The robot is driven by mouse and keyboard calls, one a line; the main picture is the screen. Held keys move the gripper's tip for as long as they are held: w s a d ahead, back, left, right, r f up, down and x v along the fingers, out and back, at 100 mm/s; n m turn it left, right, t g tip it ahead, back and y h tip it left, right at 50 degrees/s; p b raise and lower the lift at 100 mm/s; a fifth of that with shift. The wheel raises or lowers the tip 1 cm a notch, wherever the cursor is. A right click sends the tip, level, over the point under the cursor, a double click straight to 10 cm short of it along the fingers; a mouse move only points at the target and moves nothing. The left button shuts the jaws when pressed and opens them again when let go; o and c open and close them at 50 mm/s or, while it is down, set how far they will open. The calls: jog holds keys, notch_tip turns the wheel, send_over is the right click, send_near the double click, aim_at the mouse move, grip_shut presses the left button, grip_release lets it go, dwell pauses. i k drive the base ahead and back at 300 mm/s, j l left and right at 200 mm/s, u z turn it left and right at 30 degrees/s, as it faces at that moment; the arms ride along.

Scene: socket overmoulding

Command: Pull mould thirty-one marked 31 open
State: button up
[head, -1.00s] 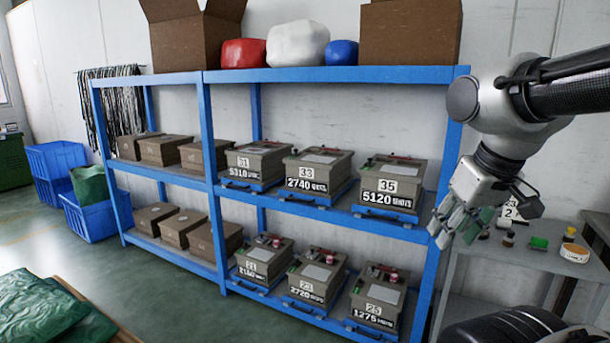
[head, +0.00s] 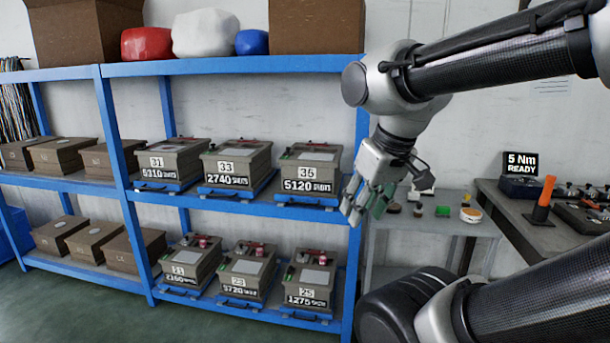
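Mould 31 (head: 172,163) is a grey-brown box on the middle level of the blue rack. It carries a white plate reading 31, and 5310 or similar below it. It sits on a blue sliding tray (head: 160,186) and looks closed, pushed in like its neighbours. My gripper (head: 357,208) hangs in front of the rack's right post, to the right of mould 35 and well away from mould 31. Its fingers point down and left. They overlap in this view, so the gap between them is unclear, and I see nothing held.
Moulds 33 (head: 235,165) and 35 (head: 308,170) stand right of mould 31. Moulds 21, 23 and 25 (head: 310,280) are below. The blue right post (head: 361,120) is close to my gripper. A grey side table (head: 480,228) and a workbench (head: 520,212) stand right. Floor before the rack is clear.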

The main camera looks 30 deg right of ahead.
aim_at(173, 163)
jog(key=i+u, duration=0.1)
jog(key=i, duration=0.45)
jog(key=i+u, duration=0.1)
jog(key=i, duration=0.4)
jog(key=i+l+u, duration=0.1)
jog(key=i, duration=0.45)
jog(key=i+l+u, duration=0.15)
jog(key=i, duration=0.35)
jog(key=i+l+u, duration=0.1)
jog(key=i, duration=0.4)
